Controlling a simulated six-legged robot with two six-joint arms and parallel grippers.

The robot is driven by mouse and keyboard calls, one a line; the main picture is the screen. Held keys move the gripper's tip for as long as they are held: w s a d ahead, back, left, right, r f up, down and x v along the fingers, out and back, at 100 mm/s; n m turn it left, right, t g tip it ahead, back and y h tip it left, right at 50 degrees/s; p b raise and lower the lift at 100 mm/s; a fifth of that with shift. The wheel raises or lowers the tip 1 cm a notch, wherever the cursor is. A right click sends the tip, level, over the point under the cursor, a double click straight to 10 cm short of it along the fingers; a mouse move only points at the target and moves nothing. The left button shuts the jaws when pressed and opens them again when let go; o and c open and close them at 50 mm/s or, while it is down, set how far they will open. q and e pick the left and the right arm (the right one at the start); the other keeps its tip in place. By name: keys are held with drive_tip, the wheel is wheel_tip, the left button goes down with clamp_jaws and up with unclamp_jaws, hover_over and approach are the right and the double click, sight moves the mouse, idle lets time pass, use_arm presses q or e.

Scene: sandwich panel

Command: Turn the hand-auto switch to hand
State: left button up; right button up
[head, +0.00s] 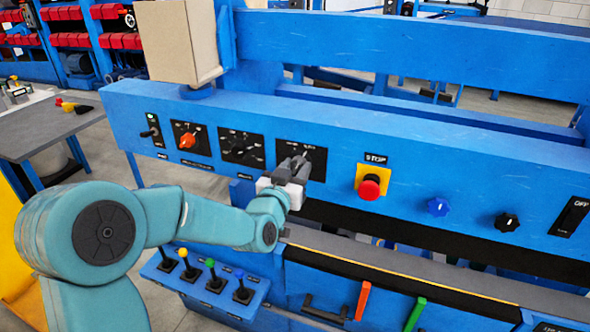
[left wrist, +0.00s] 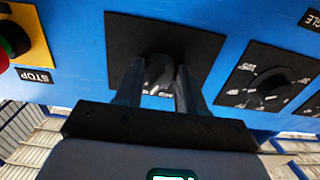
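The switch with the dark knob (left wrist: 160,72) sits on a black square plate (head: 317,158) on the blue panel, left of the red stop button. Its lettering is too small to read in the head view, so I cannot confirm it is the hand-auto switch. My left gripper (head: 292,168) is at this plate, its grey fingers pointing at the panel. In the left wrist view the two fingers (left wrist: 160,84) stand on either side of the knob. Whether they press on it is not clear, and they hide part of it. My right gripper is not in view.
On the panel are an orange knob (head: 188,139), a black knob (head: 240,146), a red stop button (head: 369,187), a blue knob (head: 438,207) and another black knob (head: 507,222). Several small joysticks stand on a blue ledge (head: 205,290) below. A beige box (head: 179,42) stands above the panel.

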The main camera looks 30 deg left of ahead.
use_arm(q)
drive_tip(key=shift+f+b, duration=0.15)
drive_tip(key=shift+b, duration=0.45)
drive_tip(key=shift+n+b, duration=5)
drive_tip(key=shift+b, duration=1.5)
drive_tip(key=shift+r, duration=0.2)
drive_tip(key=o, duration=0.8)
drive_tip(key=shift+c, duration=0.2)
drive_tip(key=shift+o, duration=1.4)
drive_tip(key=shift+w+d, duration=0.1)
drive_tip(key=shift+w, duration=0.05)
